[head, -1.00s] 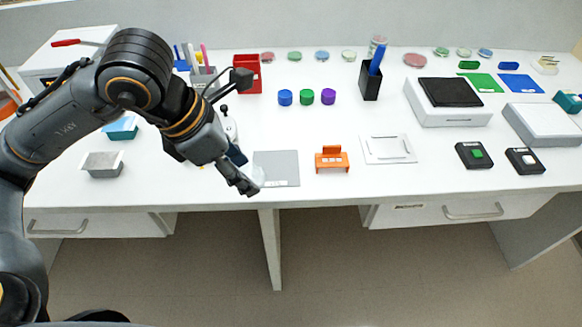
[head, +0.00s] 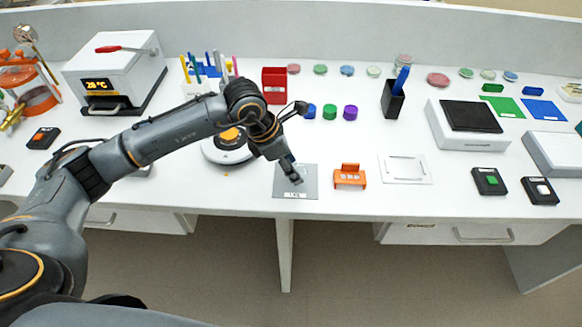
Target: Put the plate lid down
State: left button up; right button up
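My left gripper (head: 294,174) points down over a grey square mat (head: 281,189) at the front middle of the bench. Its fingers are small and seen nearly edge-on, so I cannot tell whether they are open or shut. I cannot make out a lid in it or under it. A flat white square piece with a raised outline (head: 405,169) lies to the right, past an orange stand (head: 349,177); I cannot tell whether it is the plate lid. My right gripper is not in view.
A round white device (head: 228,152) stands left of the mat, partly behind my arm. Purple, green and blue caps (head: 350,112) stand behind the mat. Black button boxes (head: 489,181) lie at the right. Bare bench shows around the orange stand.

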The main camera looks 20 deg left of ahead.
pick_arm(q)
jog(key=shift+f+p, duration=0.3)
jog(key=shift+f, duration=0.7)
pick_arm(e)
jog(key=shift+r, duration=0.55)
pick_arm(q)
jog(key=shift+f, duration=0.15)
jog(key=o, duration=0.7)
jog(key=shift+o, duration=0.2)
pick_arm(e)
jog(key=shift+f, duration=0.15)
